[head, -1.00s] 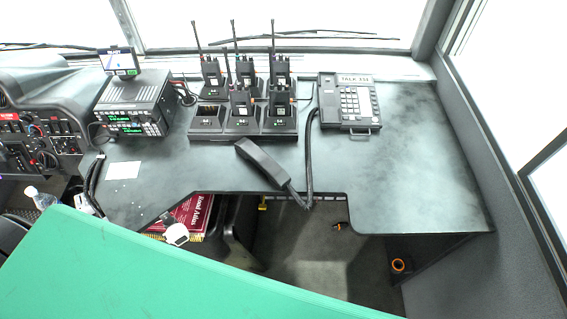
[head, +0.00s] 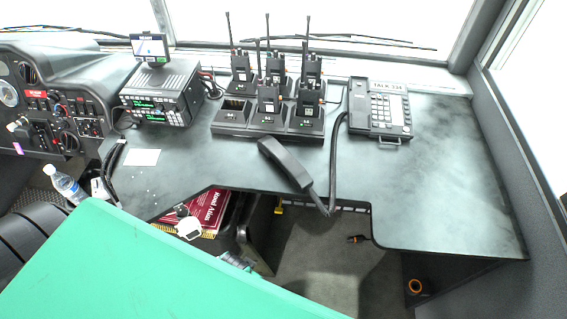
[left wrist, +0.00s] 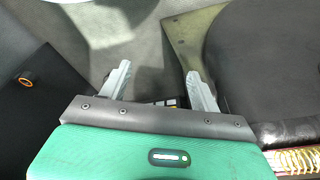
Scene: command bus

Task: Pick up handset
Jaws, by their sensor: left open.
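The black handset (head: 284,163) lies off its cradle near the front edge of the dark desk. Its cord (head: 335,170) loops beside it and runs back toward the desk phone (head: 380,110). In the head view my left arm's green cover fills the lower left, and only a small grey part of my left gripper (head: 236,262) shows past its edge, below desk height. In the left wrist view my left gripper (left wrist: 158,80) is open and empty, its two grey fingers spread over the floor area. The handset does not show in that view. My right gripper is not in view.
A charger rack (head: 268,122) with several upright antenna radios stands behind the handset. A radio unit (head: 162,95) with a small screen is at left. A red book (head: 207,212) lies below the desk edge. The desk's right side (head: 455,190) is clear.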

